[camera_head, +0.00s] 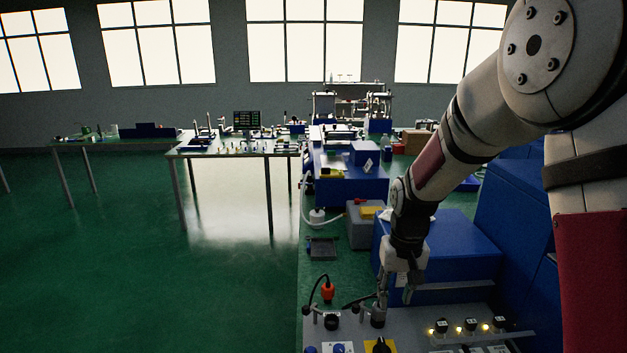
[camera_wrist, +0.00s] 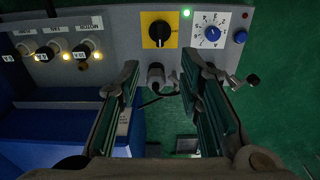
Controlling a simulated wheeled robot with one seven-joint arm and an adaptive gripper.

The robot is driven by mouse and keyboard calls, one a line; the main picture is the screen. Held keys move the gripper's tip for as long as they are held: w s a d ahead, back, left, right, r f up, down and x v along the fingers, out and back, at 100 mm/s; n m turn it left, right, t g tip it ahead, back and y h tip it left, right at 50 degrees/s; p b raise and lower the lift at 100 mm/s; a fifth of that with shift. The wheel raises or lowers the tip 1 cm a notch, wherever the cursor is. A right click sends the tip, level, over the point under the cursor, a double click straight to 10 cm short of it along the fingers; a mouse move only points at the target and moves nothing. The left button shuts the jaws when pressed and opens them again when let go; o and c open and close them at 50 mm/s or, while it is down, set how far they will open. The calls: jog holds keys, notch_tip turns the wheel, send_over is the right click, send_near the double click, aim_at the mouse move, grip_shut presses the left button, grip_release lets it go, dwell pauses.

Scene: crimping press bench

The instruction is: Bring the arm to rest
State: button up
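My gripper (camera_head: 393,287) hangs from the arm, pointing down over a grey control panel (camera_head: 415,318). In the wrist view, my gripper (camera_wrist: 165,78) has its two fingers wide apart with nothing held between them. A dark round fitting with a cable (camera_wrist: 156,78) sits at the panel's edge, seen through the gap between the fingers. I cannot tell whether the fingertips touch the panel. The arm reaches in from the upper right of the head view.
The panel carries a black knob on a yellow plate (camera_wrist: 159,30), a blue dial (camera_wrist: 212,33), a blue button (camera_wrist: 240,36) and three lit lamps (camera_head: 471,326). Blue boxes (camera_head: 455,250) stand behind. Green floor is open left.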

jog(key=s+r+t, duration=0.2)
jog(key=s+r, duration=1)
jog(key=r, duration=0.4)
jog(key=s+r+t, duration=0.2)
jog(key=s+r, duration=0.1)
jog(key=s, duration=1)
jog(key=shift+s+r+t, duration=0.3)
jog(key=shift+s+r, duration=0.1)
